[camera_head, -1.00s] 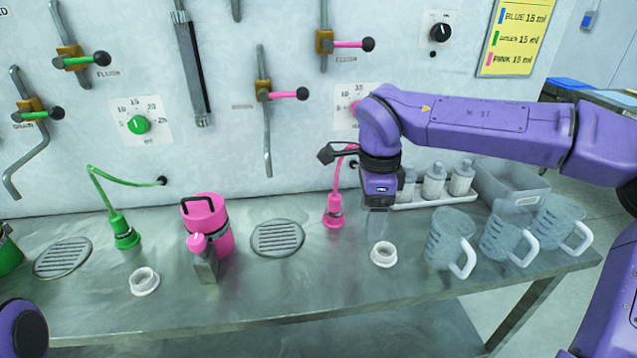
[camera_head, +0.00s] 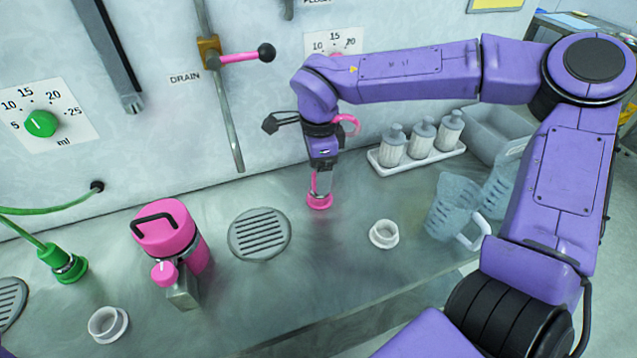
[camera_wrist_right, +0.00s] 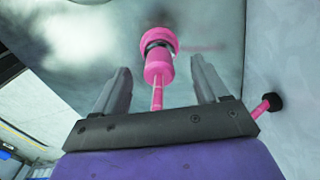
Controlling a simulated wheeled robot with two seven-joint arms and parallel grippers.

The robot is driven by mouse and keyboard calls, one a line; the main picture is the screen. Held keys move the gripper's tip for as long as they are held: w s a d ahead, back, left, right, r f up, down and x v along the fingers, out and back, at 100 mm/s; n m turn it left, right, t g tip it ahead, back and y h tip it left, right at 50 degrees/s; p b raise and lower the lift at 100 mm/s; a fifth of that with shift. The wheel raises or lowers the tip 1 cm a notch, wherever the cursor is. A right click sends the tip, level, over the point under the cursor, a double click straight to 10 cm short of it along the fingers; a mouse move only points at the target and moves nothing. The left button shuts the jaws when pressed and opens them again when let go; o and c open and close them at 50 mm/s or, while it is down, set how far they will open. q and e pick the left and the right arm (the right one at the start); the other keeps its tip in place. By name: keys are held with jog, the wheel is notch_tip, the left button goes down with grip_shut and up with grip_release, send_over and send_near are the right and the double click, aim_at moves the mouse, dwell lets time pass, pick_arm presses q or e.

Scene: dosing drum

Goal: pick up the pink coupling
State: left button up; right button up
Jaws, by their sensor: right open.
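The pink coupling (camera_head: 319,200) stands upright on the steel bench in the head view, its flange on the bench top and its upper part partly hidden by my right gripper (camera_head: 321,180). A pink hose (camera_head: 346,124) shows behind my wrist. In the right wrist view the coupling (camera_wrist_right: 159,60) lies between and beyond the two fingers of my right gripper (camera_wrist_right: 160,85), which are open with a gap on either side. The fingers do not appear to touch it. Only a small purple part of what may be my left arm shows at the lower left; its gripper is out of view.
A pink canister (camera_head: 168,232) and a round drain grate (camera_head: 260,234) stand left of the coupling. A white ring (camera_head: 384,234), a tray of white bottles (camera_head: 421,146) and clear jugs (camera_head: 457,208) are to the right. A green coupling (camera_head: 64,263) is far left.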

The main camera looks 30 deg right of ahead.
notch_tip(320, 180, down, 4)
jog(key=shift+s+d+r, duration=0.1)
jog(key=shift+r, duration=0.1)
jog(key=c, duration=1.2)
jog(key=shift+r, duration=0.1)
jog(key=shift+r, duration=0.25)
notch_tip(320, 180, up, 2)
jog(key=shift+r, duration=0.2)
jog(key=s+a+r+b, duration=0.1)
jog(key=s+a+r, duration=0.6)
jog(key=s+r, duration=0.3)
jog(key=shift+s+b, duration=0.4)
jog(key=shift+s, duration=0.65)
